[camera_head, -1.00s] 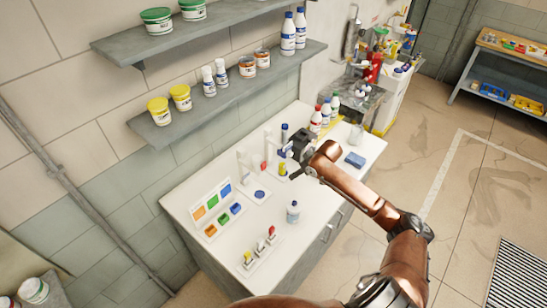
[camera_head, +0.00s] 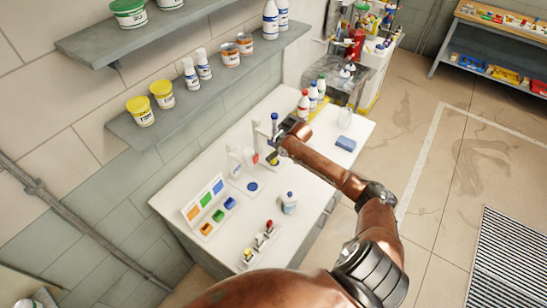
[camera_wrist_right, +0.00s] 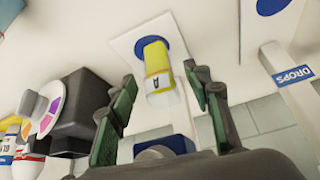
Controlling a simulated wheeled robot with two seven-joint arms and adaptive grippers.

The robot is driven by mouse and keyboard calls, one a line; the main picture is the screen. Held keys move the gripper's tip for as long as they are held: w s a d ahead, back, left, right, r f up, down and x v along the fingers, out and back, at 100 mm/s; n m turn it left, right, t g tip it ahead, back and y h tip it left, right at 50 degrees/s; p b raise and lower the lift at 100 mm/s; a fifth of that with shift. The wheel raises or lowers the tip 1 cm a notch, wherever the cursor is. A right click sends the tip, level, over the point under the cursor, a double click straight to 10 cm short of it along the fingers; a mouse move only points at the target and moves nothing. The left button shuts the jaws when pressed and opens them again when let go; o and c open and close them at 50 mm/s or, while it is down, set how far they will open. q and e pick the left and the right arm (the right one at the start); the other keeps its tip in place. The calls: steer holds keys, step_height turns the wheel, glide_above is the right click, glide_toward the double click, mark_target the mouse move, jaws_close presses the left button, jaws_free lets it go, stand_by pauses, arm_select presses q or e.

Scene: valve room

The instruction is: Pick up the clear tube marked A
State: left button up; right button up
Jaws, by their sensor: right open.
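The clear tube marked A (camera_wrist_right: 157,72) stands upright on a blue disc on a white base plate (camera_wrist_right: 126,42) in the right wrist view. It has yellow in its lower part, a white label with an A and a clear upper end. In the head view its yellow part (camera_head: 272,161) shows just below my right gripper (camera_head: 276,148). In the right wrist view my right gripper (camera_wrist_right: 158,78) is open, its green-padded fingers to either side of the tube with gaps. The tube is not gripped. My left gripper is not in view.
A white post labelled DROPS (camera_wrist_right: 292,74) stands close to the right finger in the wrist view. A black device with a coloured disc (camera_wrist_right: 80,105) is close on the left.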

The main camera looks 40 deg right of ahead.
steer(key=shift+w+f, duration=0.2)
steer(key=shift+f, duration=0.15)
steer(key=c, duration=1.1)
jaws_close()
steer(key=shift+r, duration=0.1)
